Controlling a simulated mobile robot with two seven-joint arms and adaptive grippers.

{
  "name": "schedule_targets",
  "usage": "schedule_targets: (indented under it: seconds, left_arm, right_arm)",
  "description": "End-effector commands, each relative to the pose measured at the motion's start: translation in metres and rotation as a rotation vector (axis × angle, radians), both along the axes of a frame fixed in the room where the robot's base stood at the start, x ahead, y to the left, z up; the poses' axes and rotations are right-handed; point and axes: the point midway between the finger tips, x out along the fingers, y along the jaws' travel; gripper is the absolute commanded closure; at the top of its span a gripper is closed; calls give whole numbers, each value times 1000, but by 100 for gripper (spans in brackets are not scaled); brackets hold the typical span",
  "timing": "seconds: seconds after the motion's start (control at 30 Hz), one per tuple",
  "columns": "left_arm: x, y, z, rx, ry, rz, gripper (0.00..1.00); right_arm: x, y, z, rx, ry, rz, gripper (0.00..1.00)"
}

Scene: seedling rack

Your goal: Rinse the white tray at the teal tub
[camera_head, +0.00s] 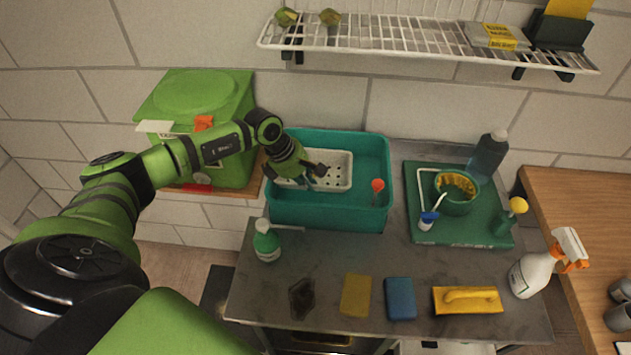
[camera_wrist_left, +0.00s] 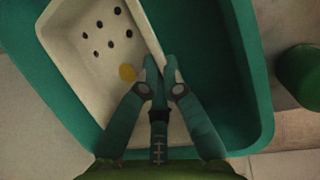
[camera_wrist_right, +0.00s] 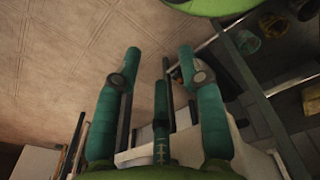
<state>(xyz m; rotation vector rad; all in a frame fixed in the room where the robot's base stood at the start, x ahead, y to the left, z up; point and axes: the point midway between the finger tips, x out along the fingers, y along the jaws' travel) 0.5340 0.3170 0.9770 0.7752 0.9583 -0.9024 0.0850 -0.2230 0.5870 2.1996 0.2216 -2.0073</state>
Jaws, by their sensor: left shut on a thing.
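The white tray (camera_head: 338,158) with drain holes is inside the teal tub (camera_head: 385,165), toward its back left. My left gripper (camera_head: 316,174) reaches into the tub and is shut on the tray's rim. In the left wrist view the gripper's fingertips (camera_wrist_left: 162,75) pinch the wall of the tray (camera_wrist_left: 92,62), and a yellow spot (camera_wrist_left: 127,72) shows on the tray floor. The tub (camera_wrist_left: 225,75) surrounds the tray there. I cannot tell whether the tray touches the tub floor. My right gripper (camera_wrist_right: 159,65) is open and empty, away from the tub.
A green lidded bin (camera_head: 205,95) stands left of the tub. A soap bottle (camera_head: 266,242) is in front. A green tray (camera_head: 460,228) with a pot is right. A wire shelf (camera_head: 410,38) hangs above.

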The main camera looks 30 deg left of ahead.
Motion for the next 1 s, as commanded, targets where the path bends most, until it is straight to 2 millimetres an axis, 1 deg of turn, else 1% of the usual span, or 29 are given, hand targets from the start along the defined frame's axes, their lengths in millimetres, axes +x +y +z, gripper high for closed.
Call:
schedule_targets:
  seconds: [0.03,0.37,0.73,1.0]
  left_arm:
    - [0,0,8,0,-1,0,100]
    - [1,0,35,0,-4,0,100]
    - [1,0,64,0,-5,-1,100]
    - [1,-1,83,-1,-4,-1,100]
  right_arm:
    - [0,0,5,0,0,0,60]
    - [0,0,22,0,0,0,60]
    - [0,0,33,0,0,0,60]
    - [0,0,30,0,0,0,60]
